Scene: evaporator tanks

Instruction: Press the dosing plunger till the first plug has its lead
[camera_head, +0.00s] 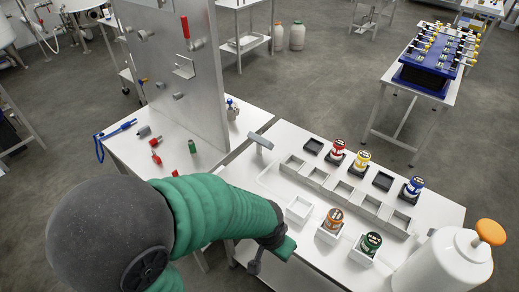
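A white cylindrical dispenser (440,265) with an orange knob plunger (490,232) on top stands at the bottom right of the white table. The knob stands clear of the body on a short stem. My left arm comes in from the lower left in a green sleeve; its gripper (270,255) is at the table's near left edge, well left of the dispenser, and its fingers are too unclear to read. Small canisters stand on the table: red (337,148), yellow (361,158), blue (414,187), orange (333,219) and green (371,242). I cannot tell which thing is the first plug.
A row of open grey compartments (342,190) crosses the table and looks empty. An empty white tray (299,209) sits nearer. A metal panel (190,70) stands on the left bench, with loose tools around. A blue rack (430,75) stands on a table behind.

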